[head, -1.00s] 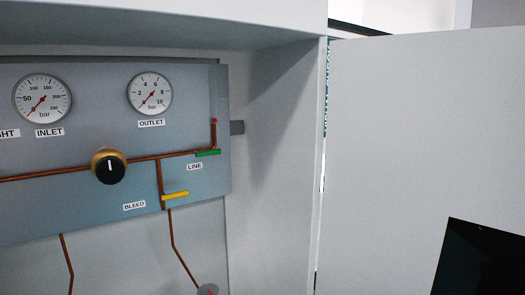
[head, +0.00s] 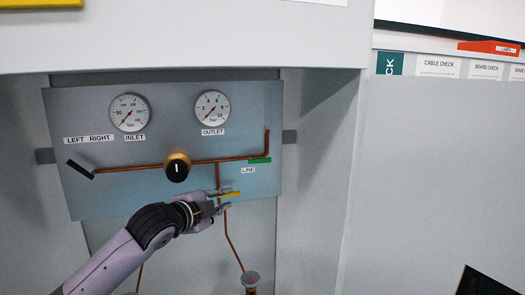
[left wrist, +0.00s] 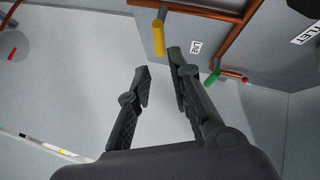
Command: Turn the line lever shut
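The green line lever (head: 260,160) lies along the copper pipe at the right of the panel, above the LINE label (head: 248,170). The green lever also shows in the left wrist view (left wrist: 211,78), right of the fingers. The yellow bleed lever (head: 232,195) sits lower left of it, also seen in the left wrist view (left wrist: 159,36). My left gripper (head: 226,199) overlaps the yellow lever in the head view. In the left wrist view its fingers (left wrist: 158,64) are apart with nothing between them, short of both levers. My right gripper is not in view.
The panel carries a black knob (head: 177,167), an inlet gauge (head: 129,112), an outlet gauge (head: 212,108) and a black handle (head: 80,169) at the left. A side wall (head: 325,170) stands right of the panel. A grey round fitting (head: 251,279) is below.

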